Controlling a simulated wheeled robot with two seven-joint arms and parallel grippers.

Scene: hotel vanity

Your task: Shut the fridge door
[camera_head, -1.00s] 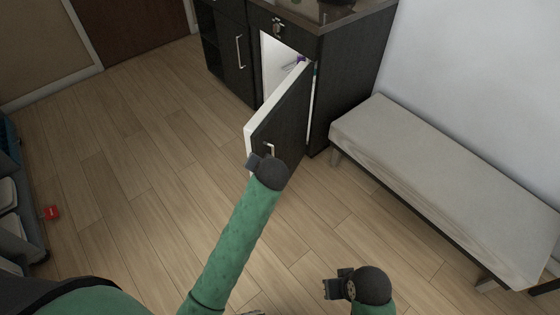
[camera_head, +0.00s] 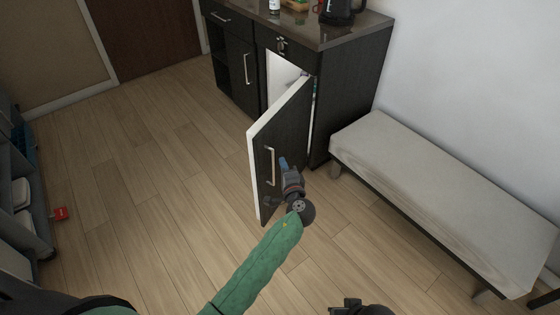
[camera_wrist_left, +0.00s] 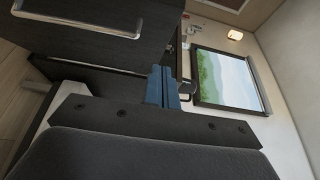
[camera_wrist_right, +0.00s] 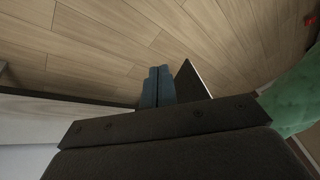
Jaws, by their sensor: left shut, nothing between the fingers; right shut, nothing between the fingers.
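The fridge door (camera_head: 284,140) is a dark panel with a white inner edge and a metal bar handle (camera_head: 270,167). It stands ajar, swung out from the dark cabinet (camera_head: 350,95), with the white fridge interior (camera_head: 282,75) showing behind it. My left gripper (camera_head: 284,165) is shut and empty, in front of the door's dark outer face, right of the handle. I cannot tell whether it touches the door. In the left wrist view, its blue fingers (camera_wrist_left: 162,88) are together. My right gripper (camera_head: 345,308) is at the bottom edge, away from the door; its closed fingers show in the right wrist view (camera_wrist_right: 157,87).
A long grey bench (camera_head: 440,190) stands along the wall to the right of the cabinet. A black kettle (camera_head: 338,10) stands on the counter top. A small red object (camera_head: 61,213) is at the left. The wooden floor (camera_head: 170,160) left of the door is clear.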

